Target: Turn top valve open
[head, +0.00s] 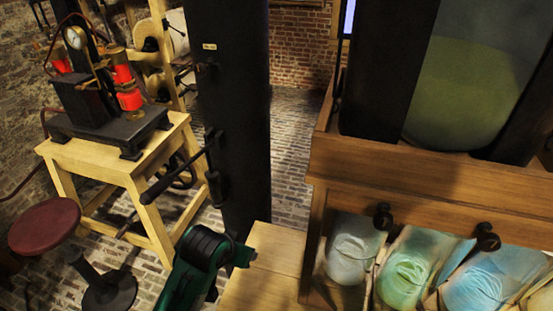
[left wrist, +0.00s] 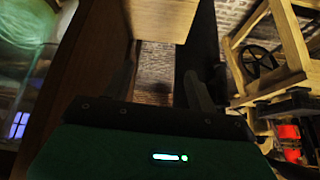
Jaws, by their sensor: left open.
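I cannot tell which part is the top valve. Two black round knobs, the left one (head: 382,216) and the right one (head: 487,237), sit on the front of the wooden cabinet (head: 420,180), above the lower jars. A black lever-like fitting (head: 180,175) shows beside the dark pillar. My green left arm rises from the bottom of the head view, left of the cabinet. In the left wrist view my left gripper (left wrist: 160,88) has its two dark fingers apart, with nothing between them but brick floor beyond. No knob is near its fingers. My right gripper is not in view.
The dark pillar (head: 235,110) stands close to my left arm, with a pale wooden board (head: 265,265) next to it. A wooden stand (head: 125,165) with red-and-black apparatus and a red stool (head: 45,226) are at left. Glass jars (head: 455,95) fill the cabinet. Brick floor is open behind.

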